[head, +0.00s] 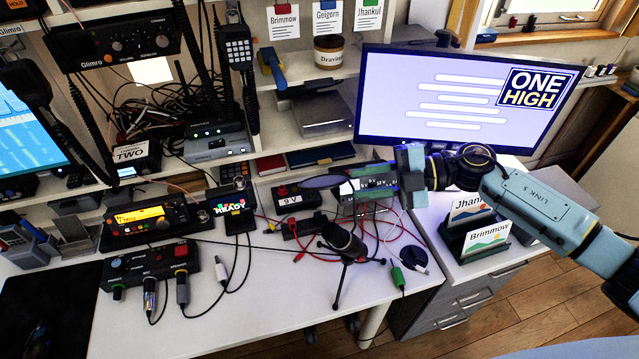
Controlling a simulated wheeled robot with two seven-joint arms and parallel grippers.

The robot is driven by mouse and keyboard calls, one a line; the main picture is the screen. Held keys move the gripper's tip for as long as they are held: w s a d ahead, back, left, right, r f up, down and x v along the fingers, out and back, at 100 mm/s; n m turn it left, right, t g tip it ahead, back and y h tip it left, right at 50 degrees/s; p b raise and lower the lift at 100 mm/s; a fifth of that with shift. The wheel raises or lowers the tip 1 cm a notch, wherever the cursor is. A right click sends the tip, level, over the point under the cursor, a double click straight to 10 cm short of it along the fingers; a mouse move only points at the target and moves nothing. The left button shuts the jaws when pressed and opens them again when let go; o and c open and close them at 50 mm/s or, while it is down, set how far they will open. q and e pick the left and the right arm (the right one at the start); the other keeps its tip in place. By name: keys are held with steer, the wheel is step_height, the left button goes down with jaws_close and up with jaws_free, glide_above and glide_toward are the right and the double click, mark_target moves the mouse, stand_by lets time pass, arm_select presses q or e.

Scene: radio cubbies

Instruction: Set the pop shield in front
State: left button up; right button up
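The pop shield (322,182) is a dark, thin oval disc seen nearly edge-on. It is up in the air above the desk, level with the tip of my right gripper (402,178). My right gripper comes in from the right and appears shut on the pop shield's mount; the exact grip is small and partly hidden. The black microphone (343,241) stands on a small tripod on the white desk, below the pop shield and apart from it. My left gripper is not in view.
A large monitor (462,100) stands behind my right arm. Card stands (486,240) sit on the drawer unit at right. Radio boxes (150,272) fill the left. The front desk (250,315) is clear.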

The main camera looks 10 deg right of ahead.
mark_target(304, 190)
steer(key=x, duration=0.9)
steer(key=shift+w, duration=0.1)
jaws_close()
